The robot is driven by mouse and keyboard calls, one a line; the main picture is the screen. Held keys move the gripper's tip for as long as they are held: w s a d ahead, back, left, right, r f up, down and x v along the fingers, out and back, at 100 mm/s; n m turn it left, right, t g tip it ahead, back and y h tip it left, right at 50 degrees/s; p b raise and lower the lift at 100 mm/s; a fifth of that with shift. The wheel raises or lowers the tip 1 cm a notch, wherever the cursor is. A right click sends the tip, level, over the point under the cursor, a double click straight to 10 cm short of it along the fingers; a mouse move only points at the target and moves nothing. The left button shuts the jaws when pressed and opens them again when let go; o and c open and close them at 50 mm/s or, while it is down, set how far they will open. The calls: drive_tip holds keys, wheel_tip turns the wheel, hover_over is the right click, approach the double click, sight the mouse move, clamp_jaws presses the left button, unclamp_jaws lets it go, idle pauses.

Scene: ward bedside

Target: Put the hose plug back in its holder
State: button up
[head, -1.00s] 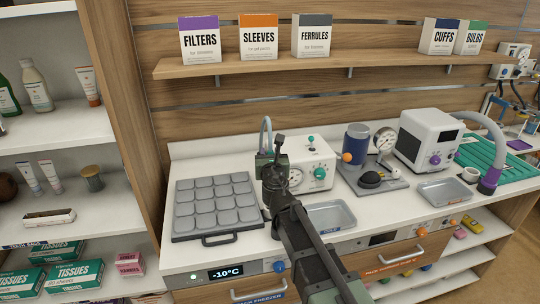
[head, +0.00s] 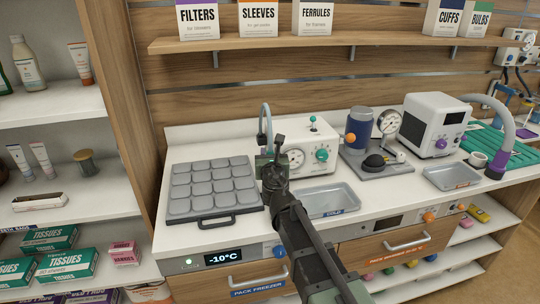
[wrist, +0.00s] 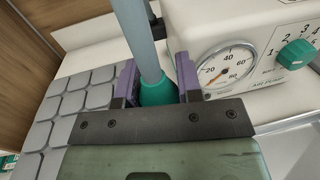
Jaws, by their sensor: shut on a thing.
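My gripper (head: 270,160) is over the counter, at the left side of the white air pump (head: 303,153). In the wrist view my gripper (wrist: 158,80) has its two purple fingers closed on the green hose plug (wrist: 158,93). The plug sits at the lower end of a grey-blue hose (wrist: 137,35), which rises between the fingers. In the head view the hose (head: 264,118) arcs up behind my gripper, and the plug is hidden. The pump's dial and green knob (wrist: 297,53) lie right of the plug. I cannot make out the plug's holder.
A grey padded tray (head: 213,190) lies left of my gripper, and a shallow metal tray (head: 326,202) lies right. A blue cylinder with a gauge (head: 359,128) and a white device (head: 436,125) stand farther right. A shelf with boxes (head: 320,42) hangs above.

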drive_tip(key=shift+f+b, duration=0.6)
drive_tip(key=shift+f, duration=0.25)
drive_tip(key=shift+s, duration=0.1)
drive_tip(key=shift+s+d+f+b, duration=0.35)
drive_tip(key=shift+s+d, duration=0.15)
drive_tip(key=shift+s, duration=0.95)
drive_tip(key=shift+s+d+f+b, duration=0.35)
drive_tip(key=shift+s+d, duration=0.15)
drive_tip(key=shift+s, duration=0.95)
drive_tip(key=shift+s+d+f+b, duration=0.35)
drive_tip(key=shift+s+d, duration=0.15)
drive_tip(key=shift+s, duration=0.95)
drive_tip(key=shift+f+b, duration=1.95)
drive_tip(key=o, duration=1)
drive_tip(key=shift+r, duration=0.1)
